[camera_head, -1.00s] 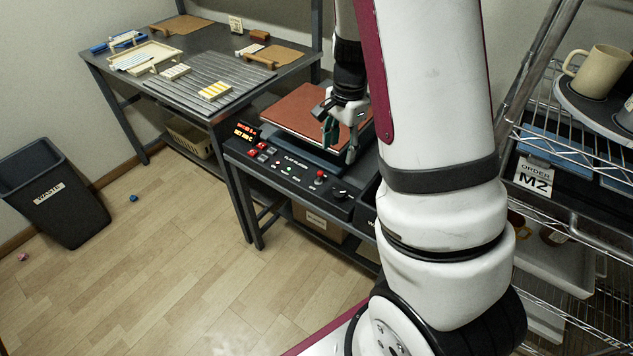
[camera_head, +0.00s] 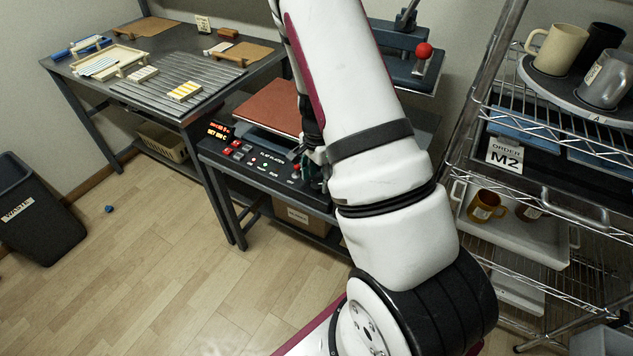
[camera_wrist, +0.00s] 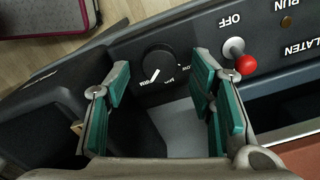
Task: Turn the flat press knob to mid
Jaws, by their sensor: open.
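The black round press knob (camera_wrist: 158,60) is on the panel in the wrist view, with a white pointer line aimed down and slightly left in the picture. Small white lettering curves along its lower side, upside down and hard to read. My gripper (camera_wrist: 162,68) is open, with a green-padded finger on either side of the knob. I cannot tell whether the fingers touch it. In the head view the flat press panel (camera_head: 258,162) shows, but my arm hides the knob and most of my gripper (camera_head: 314,160).
A red-tipped toggle switch (camera_wrist: 242,60) stands on the panel beside the right finger. The flat press's reddish platen (camera_head: 270,104) lies behind the panel. A second press with a red ball handle (camera_head: 424,51) stands behind my arm. A wire shelf with mugs (camera_head: 557,48) is at right.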

